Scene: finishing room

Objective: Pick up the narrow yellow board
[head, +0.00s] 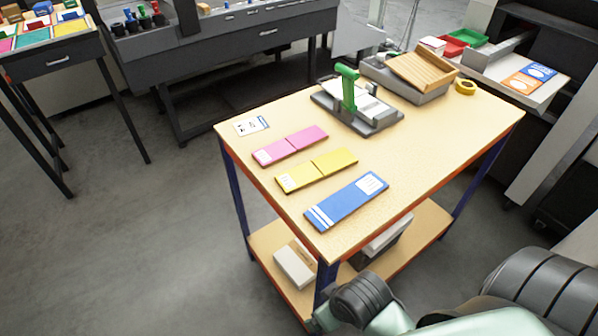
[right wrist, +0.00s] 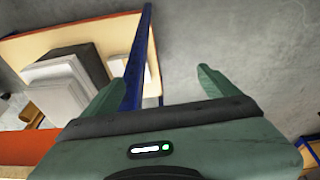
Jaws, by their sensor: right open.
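The narrow yellow board (head: 335,163) lies flat on the table top, with a line across its middle and a pale label at its left end. It lies between a pink board (head: 300,142) and a wider blue board (head: 340,205), apart from both. My right arm comes in at the bottom right of the head view, below the table's near corner. In the right wrist view my right gripper (right wrist: 160,76) is open and empty, with a blue table leg (right wrist: 141,60) beyond its fingers. The yellow board does not show there. My left gripper is not in view.
The table (head: 440,150) also holds a green-handled press (head: 349,90), a grey tray with a wooden rack (head: 420,72), a yellow tape roll (head: 465,87) and a card (head: 251,126). White boxes (head: 294,264) sit on its lower shelf. The floor at left is clear.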

